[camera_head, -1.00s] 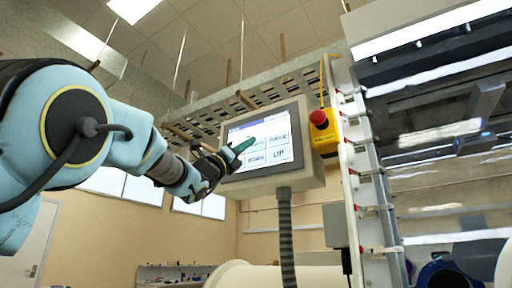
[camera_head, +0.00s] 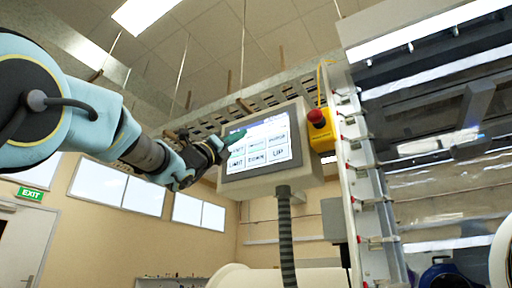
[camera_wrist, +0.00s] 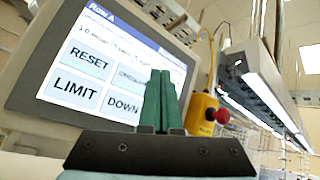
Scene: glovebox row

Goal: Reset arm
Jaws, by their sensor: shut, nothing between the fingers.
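My gripper (camera_head: 232,138) is shut and empty, its green fingertips in front of the left part of a touchscreen panel (camera_head: 260,146). I cannot tell whether they touch the screen. The wrist view shows the shut green fingers (camera_wrist: 161,100) over the lower right of the screen (camera_wrist: 115,70), partly hiding buttons. There the screen reads "Row A" at the top, with buttons RESET (camera_wrist: 90,60), LIMIT (camera_wrist: 77,90) and DOWN (camera_wrist: 123,104). In the head view an UP button also shows at the lower right.
A yellow box with a red emergency button (camera_head: 317,117) hangs right of the panel. A ribbed conduit (camera_head: 286,235) runs down below it. A metal frame and glazed enclosure (camera_head: 430,150) fill the right side. An exit sign (camera_head: 30,193) is above a door at left.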

